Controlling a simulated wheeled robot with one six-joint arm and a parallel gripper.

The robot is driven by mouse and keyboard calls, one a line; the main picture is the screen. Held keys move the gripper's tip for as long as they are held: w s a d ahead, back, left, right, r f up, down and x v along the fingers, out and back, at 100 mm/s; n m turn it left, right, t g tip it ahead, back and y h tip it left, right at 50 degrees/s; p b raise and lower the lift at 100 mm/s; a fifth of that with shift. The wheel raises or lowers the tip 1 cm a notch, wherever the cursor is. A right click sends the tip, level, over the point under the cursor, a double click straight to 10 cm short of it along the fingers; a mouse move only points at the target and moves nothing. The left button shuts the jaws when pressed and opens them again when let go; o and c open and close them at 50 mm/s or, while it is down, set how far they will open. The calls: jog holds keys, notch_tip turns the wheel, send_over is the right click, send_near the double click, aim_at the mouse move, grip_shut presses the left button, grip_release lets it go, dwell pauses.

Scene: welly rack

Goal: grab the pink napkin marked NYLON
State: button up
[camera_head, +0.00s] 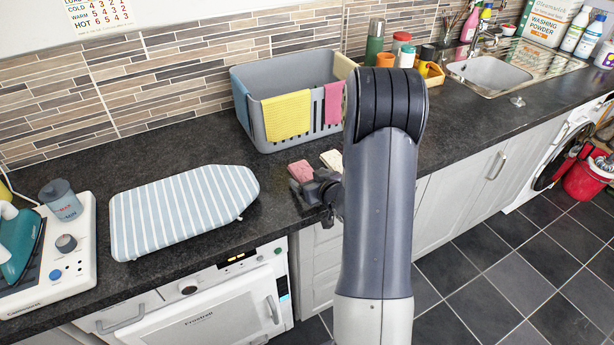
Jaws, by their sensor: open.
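Another pink cloth (333,104) hangs over the front rim of the grey basket, partly hidden behind my arm. I cannot read NYLON on either.
The grey basket (272,136) also carries a yellow cloth (287,115). A striped ironing board (180,210) lies left. A white unit with an iron (15,235) stands far left; bottles and a sink (490,75) are at right.

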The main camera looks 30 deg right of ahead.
jog(key=shift+w+f, duration=0.1)
jog(key=shift+w, duration=0.1)
jog(key=shift+c, duration=0.2)
jog(key=c, duration=1)
